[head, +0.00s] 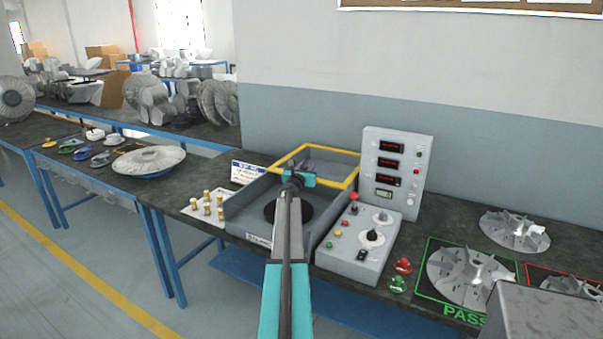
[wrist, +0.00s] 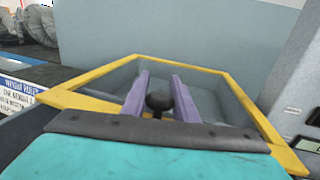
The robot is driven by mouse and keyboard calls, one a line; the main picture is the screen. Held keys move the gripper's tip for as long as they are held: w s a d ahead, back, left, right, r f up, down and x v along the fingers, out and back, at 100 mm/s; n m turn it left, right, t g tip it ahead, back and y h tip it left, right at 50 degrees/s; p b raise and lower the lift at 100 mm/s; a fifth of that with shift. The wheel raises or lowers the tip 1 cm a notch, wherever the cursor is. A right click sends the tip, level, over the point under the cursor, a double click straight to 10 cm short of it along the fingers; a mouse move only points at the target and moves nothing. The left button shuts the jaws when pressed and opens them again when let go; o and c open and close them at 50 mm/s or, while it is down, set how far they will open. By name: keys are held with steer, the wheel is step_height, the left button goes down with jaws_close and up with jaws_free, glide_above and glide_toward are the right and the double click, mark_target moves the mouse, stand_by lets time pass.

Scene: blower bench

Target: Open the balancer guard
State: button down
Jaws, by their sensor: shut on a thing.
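The balancer (head: 240,219) is a grey open-topped box on the bench, with a black disc (head: 270,212) visible inside. Its guard is a yellow frame (head: 325,149) with a see-through panel. The frame shows over the rear part of the box; I cannot tell its exact tilt. In the wrist view the yellow frame (wrist: 200,66) surrounds my gripper. My gripper (wrist: 158,92) has its two purple fingers shut on a dark round knob (wrist: 158,101), the guard's handle. In the head view my gripper (head: 306,166) is small and its arm hides part of the box.
A grey control box (head: 352,247) and an upright display panel (head: 410,165) stand right of the balancer. Brass weights on a white tray (head: 195,213) lie to its left. Red and green stamps (head: 400,274) and metal impellers (head: 467,275) are at right. A wall rises behind.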

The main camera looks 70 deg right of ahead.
steer(key=shift+s+d+b, duration=0.15)
steer(key=shift+s+d, duration=0.05)
steer(key=shift+d, duration=0.95)
steer(key=shift+s+d+b, duration=0.15)
steer(key=shift+s+d, duration=0.05)
steer(key=shift+d, duration=0.9)
steer(key=c, duration=1.4)
jaws_free()
steer(key=shift+w, duration=0.1)
steer(key=shift+a, duration=0.15)
steer(key=shift+a, duration=0.2)
steer(key=s+a+b, duration=0.1)
steer(key=a+b, duration=0.1)
steer(key=a, duration=1.1)
steer(key=shift+s, duration=0.35)
